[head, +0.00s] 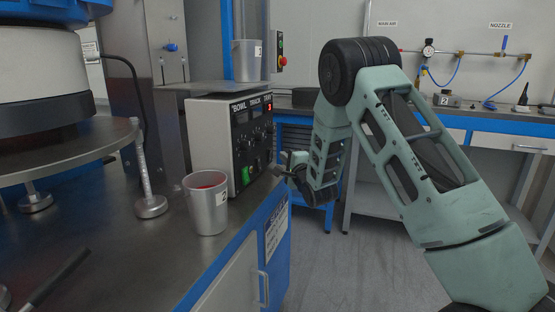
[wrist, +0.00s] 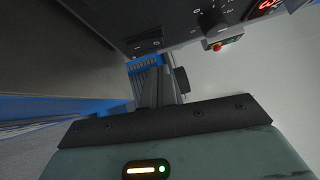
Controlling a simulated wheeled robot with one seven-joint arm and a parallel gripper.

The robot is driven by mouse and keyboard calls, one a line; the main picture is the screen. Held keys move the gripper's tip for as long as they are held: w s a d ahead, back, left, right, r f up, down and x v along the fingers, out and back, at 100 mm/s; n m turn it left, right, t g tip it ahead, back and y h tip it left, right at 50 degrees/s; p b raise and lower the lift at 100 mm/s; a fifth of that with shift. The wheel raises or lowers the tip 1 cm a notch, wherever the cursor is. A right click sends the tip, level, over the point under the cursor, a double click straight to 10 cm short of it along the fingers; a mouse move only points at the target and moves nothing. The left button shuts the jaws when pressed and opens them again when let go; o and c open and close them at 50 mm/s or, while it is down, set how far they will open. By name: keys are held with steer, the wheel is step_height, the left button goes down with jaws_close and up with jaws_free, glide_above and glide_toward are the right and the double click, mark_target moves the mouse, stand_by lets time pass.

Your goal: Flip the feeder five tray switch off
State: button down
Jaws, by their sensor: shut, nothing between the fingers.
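The feeder control box (head: 212,133) stands on the bench in the head view. Its dark front panel (head: 240,130) has column labels, knobs, a red-lit display (head: 269,107) and a green-lit rocker switch (head: 245,175) low at the left. I cannot read the last column's label clearly. My gripper (head: 281,164) is just off the panel's lower right side and hides part of that area. In the wrist view, my gripper (wrist: 160,80) is shut and empty below the panel's edge. A dark rocker (wrist: 149,45) shows on the panel just beyond the fingers. Contact cannot be told.
A metal cup (head: 208,205) stands on the bench in front of the box, and another cup (head: 246,60) stands above the box. A round steel platform (head: 70,150) is at the left. A red emergency button (head: 283,61) is on the wall behind. The floor aisle (head: 340,260) is clear.

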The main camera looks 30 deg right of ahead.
mark_target(270, 155)
steer(key=shift+w+a+r, duration=0.15)
steer(key=shift+w+a, duration=0.7)
steer(key=shift+w, duration=0.15)
steer(key=shift+r, duration=0.1)
steer(key=shift+w+a+r+p, duration=0.1)
steer(key=shift+w+r+p, duration=0.15)
steer(key=shift+p, duration=0.2)
steer(key=shift+s+f, duration=0.1)
steer(key=shift+f, duration=0.15)
steer(key=shift+b, duration=0.3)
